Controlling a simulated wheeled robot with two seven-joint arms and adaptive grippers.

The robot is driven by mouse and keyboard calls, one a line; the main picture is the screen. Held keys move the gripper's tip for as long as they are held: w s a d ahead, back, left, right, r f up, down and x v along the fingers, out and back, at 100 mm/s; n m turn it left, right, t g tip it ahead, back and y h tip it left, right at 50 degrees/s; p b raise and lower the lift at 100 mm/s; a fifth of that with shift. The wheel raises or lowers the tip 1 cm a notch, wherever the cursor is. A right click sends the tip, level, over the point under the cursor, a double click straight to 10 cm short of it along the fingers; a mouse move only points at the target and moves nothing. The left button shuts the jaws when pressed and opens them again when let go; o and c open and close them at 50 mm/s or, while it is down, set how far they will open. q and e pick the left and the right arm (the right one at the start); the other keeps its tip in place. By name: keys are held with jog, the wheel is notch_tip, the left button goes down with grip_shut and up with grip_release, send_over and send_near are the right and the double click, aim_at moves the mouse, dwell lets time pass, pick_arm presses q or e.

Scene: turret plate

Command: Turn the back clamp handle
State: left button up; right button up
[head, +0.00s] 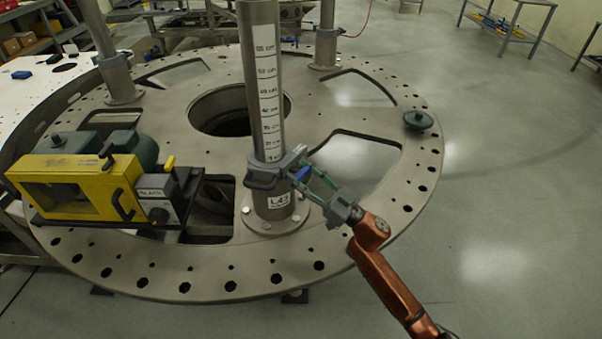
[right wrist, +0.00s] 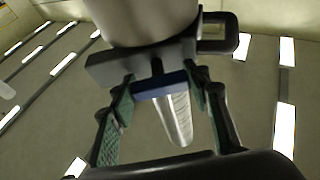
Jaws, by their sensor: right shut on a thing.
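A grey clamp (head: 264,181) is fixed around the upright metal post (head: 262,100) in the middle of the head view, low on its scale. A small blue handle (head: 303,173) sticks out on the clamp's right side. My right gripper (head: 306,174) reaches in from the lower right and is shut on the blue handle. In the right wrist view the blue handle (right wrist: 160,85) lies across between the two green-padded fingers, just below the grey clamp body (right wrist: 112,68). My left gripper is not in view.
The post stands on a round turret plate (head: 235,287) with holes and cutouts. A yellow machine (head: 68,187) with a grey box sits on its left. A green knob-like part (head: 418,120) is at the right rim. Open floor lies to the right.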

jog(key=shift+n, duration=0.4)
jog(key=n+g, duration=0.1)
jog(key=n, duration=0.1)
jog(key=n+g+y, duration=0.1)
jog(key=n+g, duration=0.1)
jog(key=n, duration=0.1)
jog(key=shift+n, duration=0.3)
jog(key=n+g, duration=0.1)
jog(key=n, duration=0.2)
jog(key=n+g, duration=0.2)
jog(key=n, duration=0.2)
jog(key=shift+b, duration=0.4)
jog(key=n+g, duration=0.1)
jog(key=n, duration=0.4)
jog(key=shift+g+h, duration=0.4)
jog(key=shift+f+n+g+h, duration=0.1)
jog(key=shift+n+g+h, duration=0.4)
jog(key=shift+n, duration=1.2)
jog(key=shift+s, duration=0.1)
jog(key=o, duration=1.2)
jog(key=shift+c, duration=0.2)
